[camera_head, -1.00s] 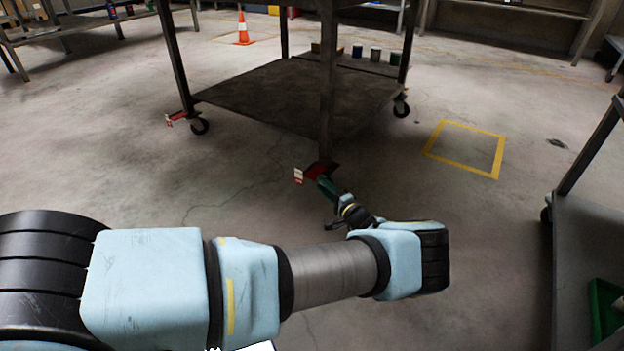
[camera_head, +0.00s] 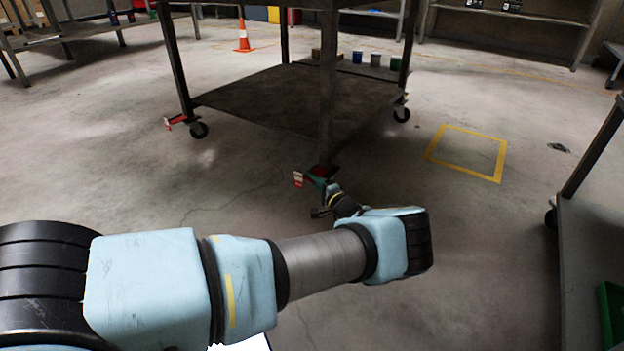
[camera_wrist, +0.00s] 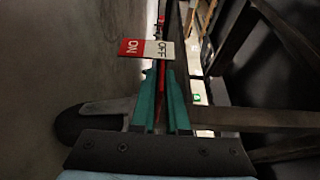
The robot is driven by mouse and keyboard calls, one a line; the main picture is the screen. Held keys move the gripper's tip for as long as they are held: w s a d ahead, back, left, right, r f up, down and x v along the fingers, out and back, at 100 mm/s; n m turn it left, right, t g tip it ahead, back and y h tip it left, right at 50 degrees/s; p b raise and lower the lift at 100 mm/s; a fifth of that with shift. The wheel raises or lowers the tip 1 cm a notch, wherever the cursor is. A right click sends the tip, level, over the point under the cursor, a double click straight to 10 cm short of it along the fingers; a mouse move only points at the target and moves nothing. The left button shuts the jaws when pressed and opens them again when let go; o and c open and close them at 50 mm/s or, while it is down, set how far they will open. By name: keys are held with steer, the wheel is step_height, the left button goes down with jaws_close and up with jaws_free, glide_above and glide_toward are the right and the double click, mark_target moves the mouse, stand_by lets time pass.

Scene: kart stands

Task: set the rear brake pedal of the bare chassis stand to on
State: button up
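The bare chassis stand (camera_head: 290,95) is a dark metal frame on casters with a low shelf. A red brake pedal with a red and white tag (camera_head: 298,179) is at its near leg. In the wrist view the tag (camera_wrist: 146,48) reads ON on red and OFF on white, and a thin red part shows behind it. My gripper (camera_wrist: 162,75) has two teal fingers close together just below the tag, with a narrow gap between them. Whether they touch the pedal is unclear. In the head view the wrist partly hides the fingers.
Another red pedal (camera_head: 174,121) is at the stand's left leg, beside a caster. An orange cone (camera_head: 243,38) stands behind. A yellow floor square (camera_head: 468,152) lies right. Another metal bench (camera_head: 590,240) stands at the right edge. Floor left of the stand is clear.

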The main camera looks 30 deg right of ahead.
jaws_close()
stand_by(1.0)
